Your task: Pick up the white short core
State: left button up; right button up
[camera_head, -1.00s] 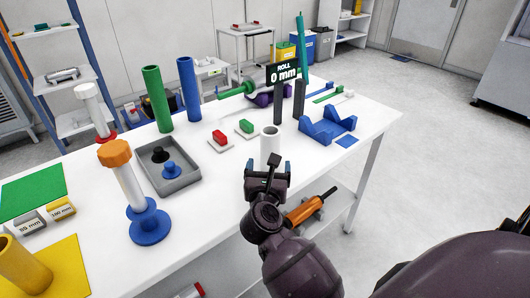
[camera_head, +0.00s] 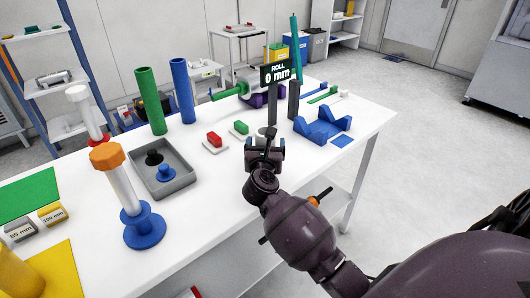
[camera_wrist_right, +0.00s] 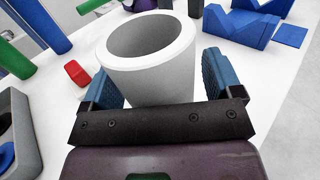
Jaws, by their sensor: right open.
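The white short core (camera_wrist_right: 155,75) is a hollow, thick-walled white tube standing upright on the white table. In the right wrist view it stands between the two blue fingers of my right gripper (camera_wrist_right: 162,82). The gripper is open, with one finger on each side of the core; I cannot tell whether either touches it. My left gripper is not in view.
Behind the core stand the roll sign (camera_head: 278,72) and dark posts. Blue V-blocks (camera_head: 323,124) are to the right, red (camera_head: 214,139) and green (camera_head: 239,128) blocks to the left. A grey tray (camera_head: 165,182) and an orange-capped post (camera_head: 121,185) stand further left.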

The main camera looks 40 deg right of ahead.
jog(key=c, duration=1)
